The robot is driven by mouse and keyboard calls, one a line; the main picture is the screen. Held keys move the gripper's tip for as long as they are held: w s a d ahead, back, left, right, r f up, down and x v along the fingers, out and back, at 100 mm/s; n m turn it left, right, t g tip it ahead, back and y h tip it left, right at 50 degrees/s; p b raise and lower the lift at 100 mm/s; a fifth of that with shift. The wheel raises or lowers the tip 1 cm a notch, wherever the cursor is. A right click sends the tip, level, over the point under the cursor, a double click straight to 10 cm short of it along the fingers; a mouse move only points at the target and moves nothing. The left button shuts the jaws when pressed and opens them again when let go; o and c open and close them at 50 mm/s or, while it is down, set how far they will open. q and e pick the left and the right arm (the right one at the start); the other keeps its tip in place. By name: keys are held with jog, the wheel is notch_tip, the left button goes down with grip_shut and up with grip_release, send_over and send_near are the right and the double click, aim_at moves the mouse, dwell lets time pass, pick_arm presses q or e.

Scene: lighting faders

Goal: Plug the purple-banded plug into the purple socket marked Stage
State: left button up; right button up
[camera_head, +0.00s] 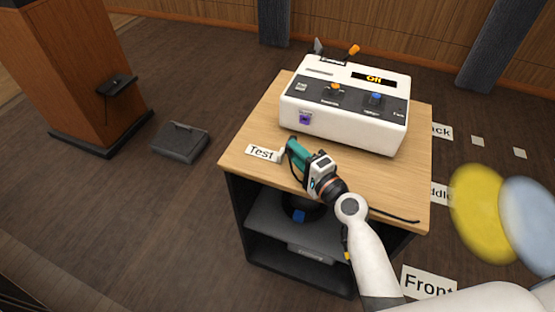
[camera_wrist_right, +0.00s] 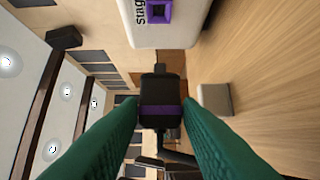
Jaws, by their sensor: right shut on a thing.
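The black plug with a purple band (camera_wrist_right: 160,88) is between the green fingers of my right gripper (camera_head: 290,146), which is shut on it. The wrist view shows the fingers on both sides of the plug, with its narrow end pointing at the white console (camera_head: 345,130). The purple socket (camera_head: 305,118) is on the console's front face, near its left end. It also shows in the wrist view (camera_wrist_right: 159,12), beside the word Stage. The plug is apart from the socket, short of the console face. In the head view the plug is mostly hidden by the fingers. My left gripper is not in view.
The console stands on a wooden table (camera_head: 412,188) with faders on its sloped top and a display reading Off. A Test card (camera_head: 262,152) stands at the table's front left. A black cable (camera_head: 392,215) lies along the front right. A shelf is below.

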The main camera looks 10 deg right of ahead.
jog(key=shift+w+d, duration=0.55)
jog(key=shift+w, duration=0.05)
jog(key=shift+w+d+b, duration=0.25)
jog(key=shift+w+d, duration=0.3)
jog(key=shift+w, duration=0.3)
jog(key=shift+w+d+b, duration=0.25)
jog(key=shift+w+d, duration=0.3)
jog(key=shift+w, duration=0.25)
jog(key=shift+w+d+b, duration=0.4)
jog(key=shift+w+d, duration=0.15)
jog(key=shift+w, duration=0.2)
dwell(0.8)
jog(key=shift+d+r, duration=0.15)
jog(key=shift+r, duration=0.05)
dwell(0.5)
jog(key=o, duration=1.1)
jog(key=shift+w+f, duration=0.15)
jog(key=shift+w, duration=0.05)
